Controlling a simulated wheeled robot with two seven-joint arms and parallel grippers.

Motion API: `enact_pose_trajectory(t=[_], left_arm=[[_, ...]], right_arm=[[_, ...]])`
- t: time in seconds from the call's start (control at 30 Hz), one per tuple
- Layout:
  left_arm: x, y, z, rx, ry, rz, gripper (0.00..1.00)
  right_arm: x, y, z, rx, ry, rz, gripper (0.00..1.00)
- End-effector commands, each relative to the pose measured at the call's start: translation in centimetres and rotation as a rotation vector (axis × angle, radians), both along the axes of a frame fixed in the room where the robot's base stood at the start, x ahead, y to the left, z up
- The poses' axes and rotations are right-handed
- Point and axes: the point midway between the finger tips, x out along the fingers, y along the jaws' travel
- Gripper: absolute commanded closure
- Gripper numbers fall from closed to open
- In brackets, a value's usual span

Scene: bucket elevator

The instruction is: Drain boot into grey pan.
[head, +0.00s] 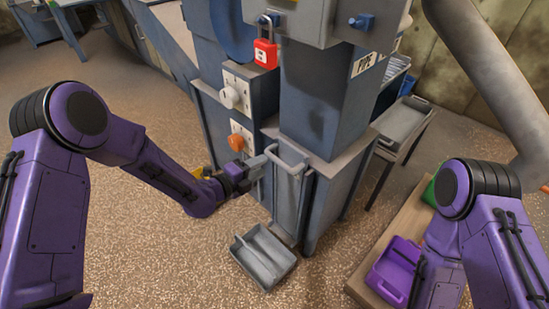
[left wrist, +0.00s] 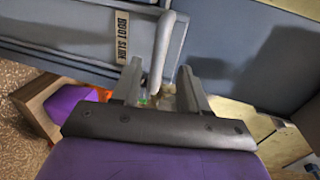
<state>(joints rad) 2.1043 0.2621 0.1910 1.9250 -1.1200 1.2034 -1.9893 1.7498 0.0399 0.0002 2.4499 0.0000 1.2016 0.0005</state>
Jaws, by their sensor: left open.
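The boot (head: 336,195) is the blue-grey box at the elevator's foot. Its front slide has a pale bar handle (head: 287,160); in the left wrist view a label reading BOOT SLIDE (left wrist: 122,38) sits beside the handle (left wrist: 163,45). My left gripper (head: 262,160) is at the handle, and in the left wrist view its fingers (left wrist: 160,82) are open with the handle's bar between them. The grey pan (head: 262,256) is on the floor in front of the boot, below the slide. My right gripper is hidden; only its purple arm shows at the right.
A red padlock (head: 266,53) hangs above. A white knob (head: 230,96) and an orange knob (head: 236,142) are on the panel left of the boot. A purple bin (head: 393,270) stands on a wooden platform at the right. Floor left of the pan is clear.

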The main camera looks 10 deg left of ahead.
Motion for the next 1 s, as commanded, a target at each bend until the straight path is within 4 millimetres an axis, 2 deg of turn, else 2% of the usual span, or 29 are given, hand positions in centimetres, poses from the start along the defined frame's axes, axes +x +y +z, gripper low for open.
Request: enact_pose_trajectory(t=[0.1, 0.3, 0.67, 0.7, 0.8, 0.93, 1.0], left_arm=[[2.2, -1.7, -0.7, -0.001, 0.001, 0.0, 0.56], [4.8, -3.7, -1.4, 0.001, 0.001, 0.0, 0.56], [5.5, -4.3, -1.5, -0.001, 0.003, 0.002, 0.56], [5.5, -4.3, -1.5, -0.001, 0.003, 0.002, 0.69], [5.5, -4.3, -1.5, 0.0, 0.003, 0.001, 1.0], [5.5, -4.3, -1.4, 0.0, 0.003, 0.001, 1.0], [5.5, -4.3, -0.7, -0.001, 0.002, 0.001, 1.0]], right_arm=[[0.0, 0.0, -0.2, 0.0, 0.0, 0.0, 0.57], [0.0, 0.0, -0.4, 0.0, 0.001, 0.001, 0.57], [0.0, 0.0, -0.4, 0.0, 0.001, 0.001, 0.57], [0.0, 0.0, -0.4, 0.0, 0.001, 0.001, 0.57], [0.0, 0.0, -0.4, 0.0, 0.001, 0.001, 0.57], [0.0, 0.0, -0.4, 0.0, 0.001, 0.001, 0.57], [0.0, 0.0, 0.1, 0.0, 0.001, 0.001, 0.57]])
